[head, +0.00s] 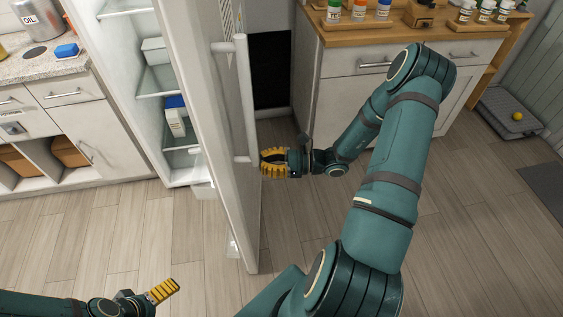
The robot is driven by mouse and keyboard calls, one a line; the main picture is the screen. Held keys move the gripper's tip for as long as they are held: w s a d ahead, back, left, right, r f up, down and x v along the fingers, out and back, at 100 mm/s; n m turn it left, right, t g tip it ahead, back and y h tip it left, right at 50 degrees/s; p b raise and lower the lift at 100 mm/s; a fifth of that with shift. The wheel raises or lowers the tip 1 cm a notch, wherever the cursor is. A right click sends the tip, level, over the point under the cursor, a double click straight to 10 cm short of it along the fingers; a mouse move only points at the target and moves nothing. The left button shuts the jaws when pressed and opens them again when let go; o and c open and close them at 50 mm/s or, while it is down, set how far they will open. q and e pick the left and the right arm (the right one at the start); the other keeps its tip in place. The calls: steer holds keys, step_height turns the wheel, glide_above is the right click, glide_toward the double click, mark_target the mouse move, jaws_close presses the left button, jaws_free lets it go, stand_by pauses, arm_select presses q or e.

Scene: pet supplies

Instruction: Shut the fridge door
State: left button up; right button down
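The fridge door (220,170) stands open, seen nearly edge-on, with its long vertical handle (244,100) on its right-hand face. The open fridge (152,90) behind it to the left shows glass shelves with a few boxes. My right gripper (268,162) is beside the lower end of the handle, at the door's outer face. Its yellow fingers are close to the door; whether they touch it, and whether they are open or shut, I cannot tell. My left gripper (164,290) is low at the left, away from the door, and its finger gap is not clear.
A counter with drawers (70,90) stands left of the fridge. A wood-topped cabinet (345,55) with bottles stands at the back right. A grey tray with a yellow ball (517,116) lies far right. The wooden floor (70,240) is clear around the door.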

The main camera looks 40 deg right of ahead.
steer(key=x, duration=0.5)
steer(key=shift+w+a+b, duration=0.25)
steer(key=shift+a+b, duration=0.05)
steer(key=shift+w+a, duration=0.1)
